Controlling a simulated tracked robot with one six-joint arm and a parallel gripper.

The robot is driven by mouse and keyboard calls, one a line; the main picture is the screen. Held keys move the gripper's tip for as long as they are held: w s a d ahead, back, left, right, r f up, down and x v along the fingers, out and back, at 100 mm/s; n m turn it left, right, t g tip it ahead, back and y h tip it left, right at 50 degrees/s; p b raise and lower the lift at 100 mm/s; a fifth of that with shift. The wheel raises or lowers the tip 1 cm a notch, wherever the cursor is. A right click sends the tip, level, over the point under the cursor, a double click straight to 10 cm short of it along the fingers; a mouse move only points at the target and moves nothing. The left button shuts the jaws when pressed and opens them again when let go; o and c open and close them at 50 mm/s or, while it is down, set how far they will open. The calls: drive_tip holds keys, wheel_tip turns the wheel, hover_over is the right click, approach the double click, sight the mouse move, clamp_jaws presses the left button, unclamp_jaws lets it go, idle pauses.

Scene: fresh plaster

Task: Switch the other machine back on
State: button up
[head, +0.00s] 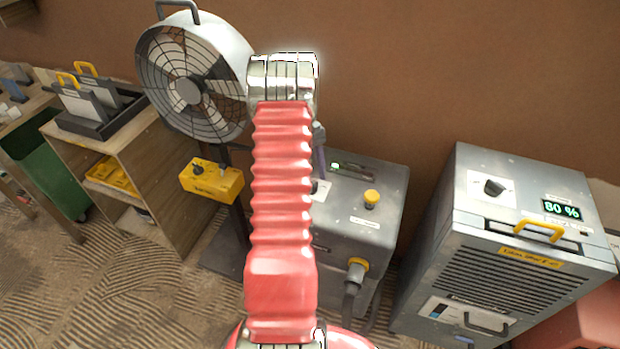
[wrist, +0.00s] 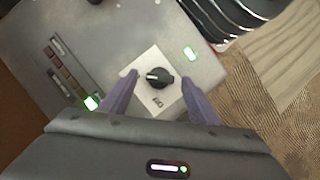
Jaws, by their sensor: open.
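In the wrist view, a black knob (wrist: 160,77) with a pale pointer mark sits on a white plate (wrist: 150,97) on top of a grey machine. The plate's lettering is too small to read surely. My gripper (wrist: 158,84) is open, its two purple fingers on either side of the knob; whether they touch it I cannot tell. Green lights (wrist: 191,53) glow on the machine. In the head view, the grey machine (head: 372,215) stands behind my red arm, which hides its knob. The dehumidifier-like machine (head: 490,187) at right has its own black knob and shows 80 %.
A fan (head: 190,85) stands at back left with a yellow control box (head: 212,181) below it. A wooden shelf (head: 160,170) stands further left. The grey machine has a yellow button (head: 371,198) and a yellow-collared plug (head: 357,268). A brown wall closes the back.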

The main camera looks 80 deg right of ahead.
drive_tip(key=v, duration=1.2)
drive_tip(key=shift+r, duration=0.2)
drive_tip(key=w+a+r+n+t+h, duration=0.1)
drive_tip(key=w+a+r, duration=0.2)
drive_tip(key=w+a, duration=0.5)
drive_tip(key=w+a+r+t+h, duration=0.1)
drive_tip(key=w+a+r+h, duration=0.15)
drive_tip(key=a, duration=0.95)
drive_tip(key=w+a+r+n+t+h, duration=0.1)
drive_tip(key=w+a+r, duration=0.2)
drive_tip(key=w+a, duration=0.5)
drive_tip(key=s+a+r+n+t, duration=0.1)
drive_tip(key=a+r+n, duration=0.1)
drive_tip(key=a, duration=0.8)
drive_tip(key=s+a+r+n+t, duration=0.2)
drive_tip(key=a+r+n, duration=0.1)
drive_tip(key=a, duration=0.8)
drive_tip(key=s+a+r+n+t, duration=0.1)
drive_tip(key=a+r+n+t, duration=0.1)
drive_tip(key=a, duration=0.9)
drive_tip(key=shift+s+r+n+y, duration=0.25)
drive_tip(key=shift+r+n+y, duration=0.25)
drive_tip(key=shift+n, duration=0.1)
